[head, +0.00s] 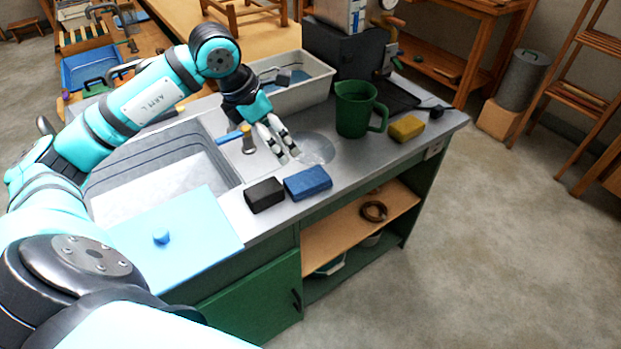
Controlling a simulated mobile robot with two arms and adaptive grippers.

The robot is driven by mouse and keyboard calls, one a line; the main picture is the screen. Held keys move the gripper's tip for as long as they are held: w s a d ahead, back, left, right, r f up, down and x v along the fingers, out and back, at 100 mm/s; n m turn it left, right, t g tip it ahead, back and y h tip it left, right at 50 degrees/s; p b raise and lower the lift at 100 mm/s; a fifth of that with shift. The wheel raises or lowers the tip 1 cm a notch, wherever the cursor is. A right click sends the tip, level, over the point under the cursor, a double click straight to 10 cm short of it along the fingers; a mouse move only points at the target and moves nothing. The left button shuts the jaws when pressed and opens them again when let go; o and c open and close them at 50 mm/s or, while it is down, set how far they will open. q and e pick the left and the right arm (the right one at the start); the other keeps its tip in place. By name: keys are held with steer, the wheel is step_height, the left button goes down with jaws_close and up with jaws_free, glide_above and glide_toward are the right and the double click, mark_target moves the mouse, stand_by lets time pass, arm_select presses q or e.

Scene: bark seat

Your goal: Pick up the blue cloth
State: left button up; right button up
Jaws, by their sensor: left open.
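The blue cloth (308,183) looks like a folded, block-shaped bundle and lies on the grey metal counter near its front edge. A similar black folded block (265,195) lies just to its left. My left gripper (288,157) is open and empty, pointing down above the counter. In the picture its fingertips are just above and left of the blue cloth, apart from it. Their exact height over the counter is hard to tell. My right gripper is not in view.
A green jug (354,110) and a yellow sponge-like block (406,129) stand to the right on the counter. A white basin (301,94) is behind the gripper. A sink (219,160) and light blue lid (180,240) are left. The counter's front right is clear.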

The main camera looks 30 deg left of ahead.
arm_select(q)
steer(key=p, duration=0.2)
glide_above(307, 179)
steer(key=s+a, duration=0.1)
steer(key=s, duration=0.1)
steer(key=f, duration=1)
steer(key=shift+a+f, duration=0.2)
steer(key=shift+d+f+p, duration=0.15)
steer(key=shift+f+p, duration=0.1)
steer(key=shift+p, duration=0.1)
steer(key=p+x, duration=0.1)
steer(key=x, duration=0.2)
steer(key=shift+w+d+f, duration=0.2)
steer(key=shift+d+f, duration=0.05)
steer(key=shift+f, duration=0.05)
steer(key=shift+w+f, duration=0.15)
steer(key=shift+f, duration=0.3)
steer(key=c, duration=1.1)
steer(key=shift+c, duration=0.4)
steer(key=shift+r, duration=0.15)
